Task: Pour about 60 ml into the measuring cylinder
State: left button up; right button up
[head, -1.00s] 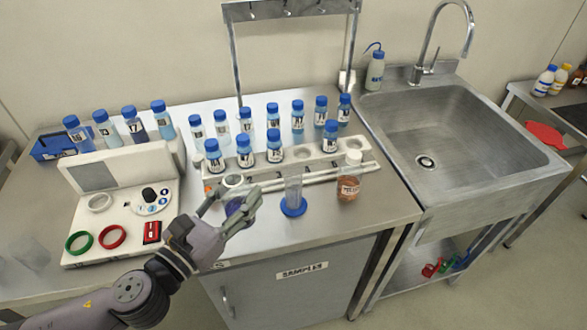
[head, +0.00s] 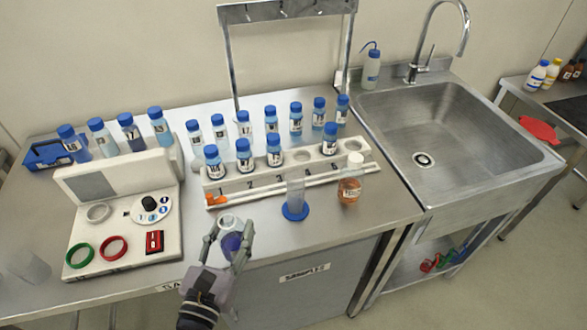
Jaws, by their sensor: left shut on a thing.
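The measuring cylinder (head: 295,192) is clear and stands upright on a round blue base (head: 295,212), in front of the numbered rack. I cannot make out any liquid level in it. My left gripper (head: 231,243) is shut on an uncapped clear bottle (head: 232,241) with a pale rim and violet-blue contents. It holds the bottle roughly upright near the bench's front edge, left of the cylinder and apart from it. The fingers hide part of the bottle. My right gripper is not in view.
A white rack (head: 330,166) holds several blue-capped bottles; a pale rod (head: 270,188) lies along its front. A white-capped bottle of orange-brown liquid (head: 350,185) stands right of the cylinder. A white instrument (head: 125,225) stands left, a clear beaker (head: 28,268) far left, the sink (head: 435,140) right.

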pick_arm(q)
jog(key=w+d+m+g+h+p, duration=0.1)
jog(key=w+d+m+h, duration=0.1)
jog(key=d, duration=0.4)
jog(key=w+d+m+g+h+p, duration=0.2)
jog(key=d+h, duration=0.2)
jog(key=d, duration=0.2)
jog(key=w+d+m+g+h+p, duration=0.1)
jog(key=w+d+m+h, duration=0.1)
jog(key=d, duration=0.4)
jog(key=shift+w+d+f+m+g+h, duration=0.15)
jog(key=shift+w+d+m+g+h, duration=0.25)
jog(key=shift+h, duration=0.3)
jog(key=shift+w+d+f+g, duration=0.1)
jog(key=shift+d+f+g, duration=0.2)
jog(key=shift+d, duration=0.15)
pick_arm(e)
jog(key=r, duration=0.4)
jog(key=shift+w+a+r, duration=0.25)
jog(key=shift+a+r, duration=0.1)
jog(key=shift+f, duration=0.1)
